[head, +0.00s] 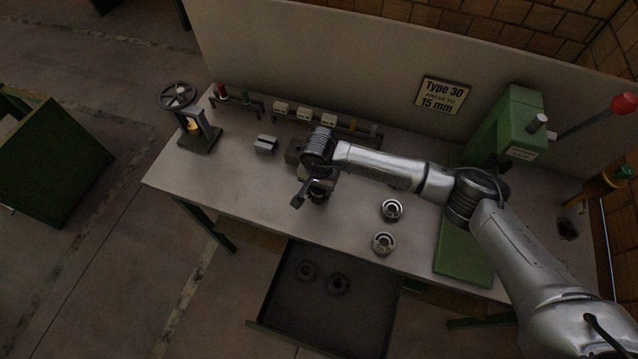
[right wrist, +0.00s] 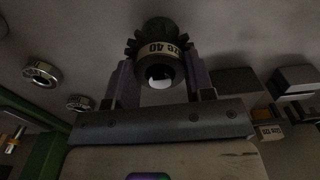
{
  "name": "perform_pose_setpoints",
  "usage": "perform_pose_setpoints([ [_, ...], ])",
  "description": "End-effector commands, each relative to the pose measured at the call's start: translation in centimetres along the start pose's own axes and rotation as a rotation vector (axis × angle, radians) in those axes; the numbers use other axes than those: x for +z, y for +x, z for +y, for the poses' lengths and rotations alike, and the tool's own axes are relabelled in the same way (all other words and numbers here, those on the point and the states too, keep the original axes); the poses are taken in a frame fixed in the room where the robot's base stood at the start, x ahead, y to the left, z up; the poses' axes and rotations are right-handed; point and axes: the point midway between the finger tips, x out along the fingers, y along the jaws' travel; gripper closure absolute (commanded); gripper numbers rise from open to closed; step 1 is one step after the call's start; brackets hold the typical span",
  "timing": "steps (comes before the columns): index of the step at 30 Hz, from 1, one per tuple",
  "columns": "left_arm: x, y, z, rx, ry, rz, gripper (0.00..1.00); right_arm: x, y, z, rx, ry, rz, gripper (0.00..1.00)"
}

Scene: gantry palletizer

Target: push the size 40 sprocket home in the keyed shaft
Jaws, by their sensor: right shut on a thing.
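My right gripper (head: 318,190) is over the front middle of the bench. In the right wrist view its two fingers (right wrist: 160,75) are shut on the hub of a dark toothed sprocket (right wrist: 132,46). The hub's pale band reads "40", partly cut off by its curve. The teeth face away from the camera. A pale round spot shows in the bore; I cannot tell whether it is a shaft end or the bench behind. The keyed shaft is not clearly seen, and the arm hides part of that spot in the head view. My left gripper is not in view.
Two metal rings (head: 392,210) (head: 383,243) lie right of the gripper. A light block (head: 266,145) and a dark block (head: 294,151) stand left. A labelled rack (head: 305,115) runs behind. A green press (head: 508,125) stands right. An open drawer (head: 325,310) holds two dark sprockets.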

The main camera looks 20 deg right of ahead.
Motion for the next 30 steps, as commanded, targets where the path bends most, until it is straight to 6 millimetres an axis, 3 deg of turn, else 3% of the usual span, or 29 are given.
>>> perform_pose_setpoints([
  [9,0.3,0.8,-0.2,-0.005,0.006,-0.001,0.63,0.0,0.8,0.0,-0.001,0.0,0.001,0.8],
  [10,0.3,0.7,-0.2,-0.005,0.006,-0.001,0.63,0.0,0.8,0.0,-0.001,0.0,0.001,0.5],
  [19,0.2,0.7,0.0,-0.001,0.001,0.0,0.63,0.0,0.7,0.0,0.0,0.0,0.0,0.21],
  [30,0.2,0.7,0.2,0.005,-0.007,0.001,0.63,-0.1,-0.2,0.0,-0.001,-0.001,0.002,0.21],
])
